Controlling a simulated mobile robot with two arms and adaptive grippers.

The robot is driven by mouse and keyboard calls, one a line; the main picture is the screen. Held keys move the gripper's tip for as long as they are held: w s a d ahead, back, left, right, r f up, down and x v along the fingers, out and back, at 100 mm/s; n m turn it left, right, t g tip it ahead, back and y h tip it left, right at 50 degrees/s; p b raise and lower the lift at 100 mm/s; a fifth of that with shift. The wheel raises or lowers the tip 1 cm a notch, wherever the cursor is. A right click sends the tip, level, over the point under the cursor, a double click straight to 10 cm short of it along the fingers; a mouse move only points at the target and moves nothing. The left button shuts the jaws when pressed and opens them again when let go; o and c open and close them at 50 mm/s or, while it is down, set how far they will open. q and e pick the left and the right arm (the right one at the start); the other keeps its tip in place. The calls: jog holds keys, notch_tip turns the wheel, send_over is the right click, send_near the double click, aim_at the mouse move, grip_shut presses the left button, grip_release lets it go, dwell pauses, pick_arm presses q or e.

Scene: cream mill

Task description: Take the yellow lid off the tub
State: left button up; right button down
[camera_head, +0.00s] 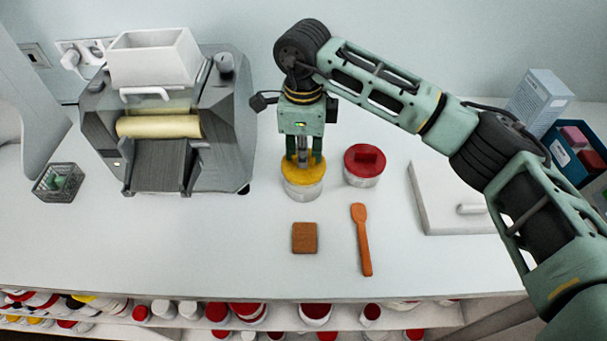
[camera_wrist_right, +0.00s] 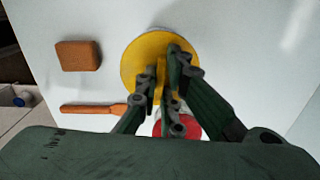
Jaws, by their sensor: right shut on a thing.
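The tub (camera_head: 303,191) is a clear, pale container standing on the white counter, with the yellow lid (camera_head: 291,171) on top of it. My right gripper (camera_head: 303,163) comes down from above and is shut on the lid's raised handle. In the right wrist view the yellow lid (camera_wrist_right: 139,55) lies under the fingers (camera_wrist_right: 160,80), which close on its grip. The lid appears to sit on the tub; I cannot tell whether there is a gap. My left gripper is not in view.
A brown square block (camera_head: 304,238) and an orange spatula (camera_head: 361,240) lie in front. A grey mill (camera_head: 165,130) stands left, a white board (camera_head: 450,200) right. Shelves with several tubs run below the counter.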

jog(key=shift+r+p, duration=0.4)
jog(key=shift+r, duration=1.1)
jog(key=shift+d, duration=0.1)
